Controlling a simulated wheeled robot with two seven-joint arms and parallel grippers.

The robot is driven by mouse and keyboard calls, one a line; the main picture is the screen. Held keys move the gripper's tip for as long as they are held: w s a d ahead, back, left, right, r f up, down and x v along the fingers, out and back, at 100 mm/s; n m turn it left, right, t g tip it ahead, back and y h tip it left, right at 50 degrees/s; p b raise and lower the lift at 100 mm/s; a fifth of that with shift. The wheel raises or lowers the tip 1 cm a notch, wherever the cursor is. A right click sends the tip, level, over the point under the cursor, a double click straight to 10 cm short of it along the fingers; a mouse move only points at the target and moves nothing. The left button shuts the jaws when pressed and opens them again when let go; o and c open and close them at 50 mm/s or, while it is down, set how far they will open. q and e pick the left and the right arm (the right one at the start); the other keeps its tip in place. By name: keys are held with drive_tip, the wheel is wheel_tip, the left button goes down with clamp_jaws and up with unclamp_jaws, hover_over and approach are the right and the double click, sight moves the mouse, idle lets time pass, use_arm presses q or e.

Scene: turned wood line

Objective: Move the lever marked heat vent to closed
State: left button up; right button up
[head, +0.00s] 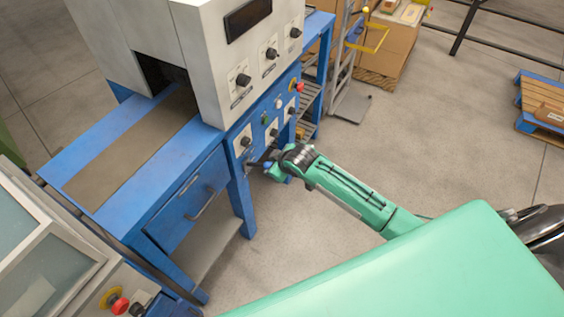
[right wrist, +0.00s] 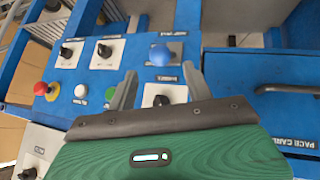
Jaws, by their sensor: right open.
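A lever with a blue ball end (right wrist: 161,55) stands out from the blue panel in the right wrist view. In the head view my right gripper (head: 263,166) is at the front of the blue machine's panel, below the knobs. My left gripper is not in view.
A black knob (right wrist: 160,101) on a white plate appears between the fingers. More knobs, a green button (right wrist: 112,92), a white button (right wrist: 81,91) and a red button (right wrist: 41,88) lie to the left. A drawer handle (right wrist: 288,89) is at right. Open floor (head: 300,235) lies before the machine.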

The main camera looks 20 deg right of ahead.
drive_tip(key=a+v, duration=0.1)
drive_tip(key=v, duration=0.5)
drive_tip(key=shift+d+r, duration=0.25)
drive_tip(key=shift+d, duration=0.2)
drive_tip(key=shift+s, duration=0.1)
drive_tip(key=s+d+f+m+g+h, duration=0.15)
drive_tip(key=s+f, duration=0.25)
drive_tip(key=f, duration=0.7)
drive_tip(key=s+d+f+m+g, duration=0.1)
drive_tip(key=s+d+f, duration=0.3)
drive_tip(key=f, duration=0.6)
drive_tip(key=s+d+f+m+g, duration=0.1)
drive_tip(key=s+f, duration=0.4)
drive_tip(key=f, duration=0.6)
drive_tip(key=s+f+g, duration=0.1)
drive_tip(key=s+f, duration=0.5)
drive_tip(key=s, duration=0.6)
drive_tip(key=s+a+f+m+g, duration=0.1)
drive_tip(key=s+f, duration=0.4)
drive_tip(key=s, duration=0.7)
drive_tip(key=s+a+f+g, duration=0.1)
drive_tip(key=s+f, duration=0.5)
drive_tip(key=s, duration=0.6)
drive_tip(key=shift+s+f, duration=0.3)
drive_tip(key=shift+f, duration=0.05)
drive_tip(key=shift+a+m+h, duration=0.1)
drive_tip(key=shift+m+h, duration=0.15)
